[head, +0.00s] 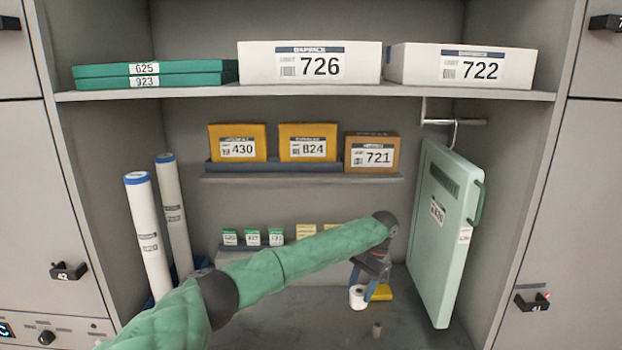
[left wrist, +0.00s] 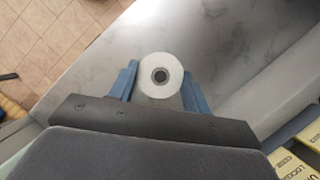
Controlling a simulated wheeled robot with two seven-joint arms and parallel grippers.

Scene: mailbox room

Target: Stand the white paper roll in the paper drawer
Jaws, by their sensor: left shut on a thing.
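The white paper roll (head: 358,297) is small, with a dark core hole. It sits low at the right of the cabinet's lower bay. In the left wrist view the roll (left wrist: 160,65) shows end-on between two blue fingers. My left gripper (head: 368,288) is shut on it, and its tips (left wrist: 161,88) are on both sides of the roll. In the head view I cannot tell whether the roll touches the floor of the bay. No drawer can be clearly made out as the paper drawer. My right gripper is not in view.
Two tall white tubes with blue caps (head: 147,235) stand at the left. A pale green case (head: 440,235) hangs at the right. Small labelled boxes (head: 253,238) line the back. The front floor (head: 300,315) is mostly clear.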

